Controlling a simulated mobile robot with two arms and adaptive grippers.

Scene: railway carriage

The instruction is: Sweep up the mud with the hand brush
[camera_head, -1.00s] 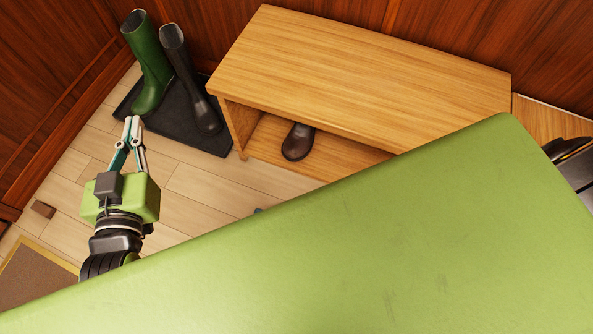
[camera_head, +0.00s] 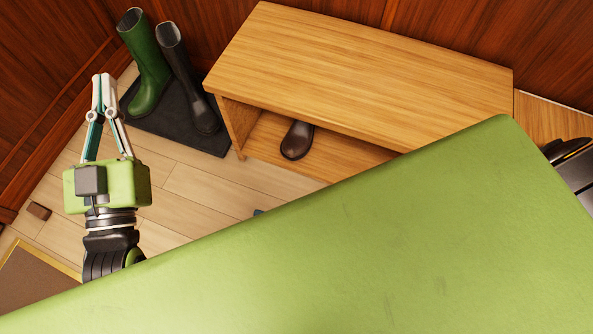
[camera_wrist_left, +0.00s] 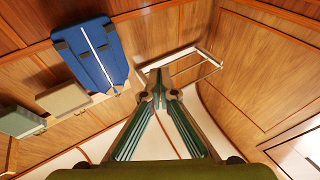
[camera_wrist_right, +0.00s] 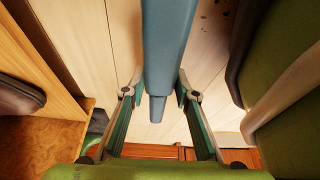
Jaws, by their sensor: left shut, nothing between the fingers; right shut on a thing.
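A blue handle-like thing, likely the hand brush (camera_wrist_right: 170,50), runs between the fingers of my right gripper (camera_wrist_right: 158,88) in the right wrist view. That gripper is shut on it. The brush's bristles are not visible. A small blue bit also shows at the edge of my green body in the head view (camera_head: 258,212). Dark specks, likely mud (camera_wrist_right: 222,12), lie on the pale floor at the top of the right wrist view. My left gripper (camera_head: 103,80) is shut and empty, left of the boots; its fingertips also meet in the left wrist view (camera_wrist_left: 160,80).
Green and dark boots (camera_head: 150,75) stand on a black tray (camera_head: 170,125). A wooden bench (camera_head: 350,65) has a dark shoe (camera_head: 297,140) beneath it. A small brown block (camera_head: 39,210) and a framed mat (camera_head: 35,275) lie at left.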

